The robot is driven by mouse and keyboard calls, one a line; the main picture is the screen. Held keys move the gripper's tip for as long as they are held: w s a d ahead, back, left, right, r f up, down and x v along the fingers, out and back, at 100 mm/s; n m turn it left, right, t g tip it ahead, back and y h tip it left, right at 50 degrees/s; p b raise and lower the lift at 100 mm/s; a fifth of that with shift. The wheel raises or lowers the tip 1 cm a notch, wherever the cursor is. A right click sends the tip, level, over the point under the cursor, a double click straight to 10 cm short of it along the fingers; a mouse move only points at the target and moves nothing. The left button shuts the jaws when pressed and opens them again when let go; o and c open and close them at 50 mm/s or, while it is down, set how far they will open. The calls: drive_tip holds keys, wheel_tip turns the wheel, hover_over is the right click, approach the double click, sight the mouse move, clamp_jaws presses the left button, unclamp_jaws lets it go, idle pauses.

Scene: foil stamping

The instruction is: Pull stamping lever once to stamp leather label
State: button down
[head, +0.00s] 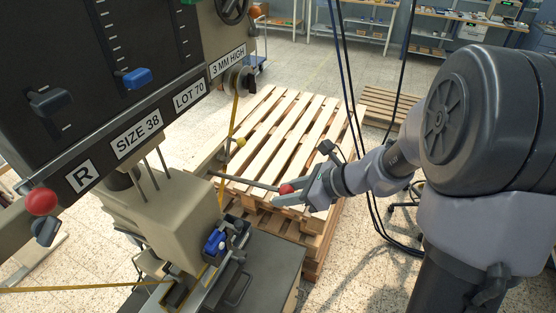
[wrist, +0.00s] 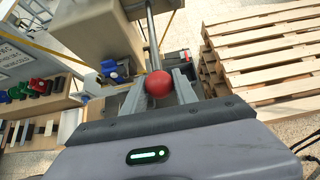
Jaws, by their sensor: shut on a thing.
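The stamping machine (head: 160,215) stands at left in the head view, with a beige press head and a dark panel. Its stamping lever (head: 250,183) is a grey rod running right to a red ball knob (head: 286,189). My gripper (head: 298,192) is shut on this knob. In the wrist view the knob (wrist: 158,84) sits between both fingers, and the lever rod (wrist: 152,38) runs away from it. Gold foil (head: 90,289) runs to the bed below the press head. I cannot make out the leather label there.
A second red knob (head: 41,202) and blue slider (head: 137,78) are on the machine. A pallet stack (head: 290,135) stands behind the lever. Dark cables (head: 372,190) hang beside my arm. A small blue part (head: 214,243) sits by the bed.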

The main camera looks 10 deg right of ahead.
drive_tip(key=shift+f, duration=0.65)
wheel_tip(320, 180, down, 3)
drive_tip(key=b, duration=0.3)
drive_tip(key=shift+f, duration=0.1)
drive_tip(key=f+b, duration=0.3)
drive_tip(key=shift+w+a+f+b, duration=0.15)
drive_tip(key=shift+a+f+b, duration=0.05)
drive_tip(key=shift+a+b, duration=0.15)
